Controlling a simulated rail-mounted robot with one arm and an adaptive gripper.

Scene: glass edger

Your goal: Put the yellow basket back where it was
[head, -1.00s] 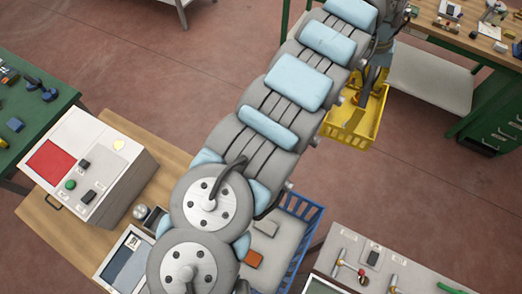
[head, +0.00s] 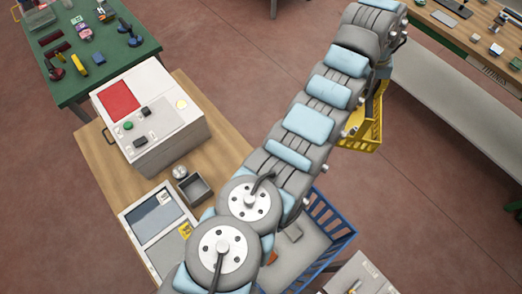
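The yellow basket (head: 372,128) hangs below the far end of my arm at the upper right of the head view, over the red-brown floor. My arm covers its left part, so only its right side and some of its rim show. My gripper (head: 379,84) is at the basket's upper side, mostly hidden behind my wrist. The fingers do not show clearly, but the basket keeps its place under the gripper as the view shifts, so it appears held.
A wooden table (head: 98,158) carries a white control box (head: 160,150) and a small grey tray (head: 196,188). A blue basket (head: 345,235) stands at the lower middle. A green table (head: 120,70) is upper left; a workbench with a grey shelf (head: 455,95) is right. Open floor lies between.

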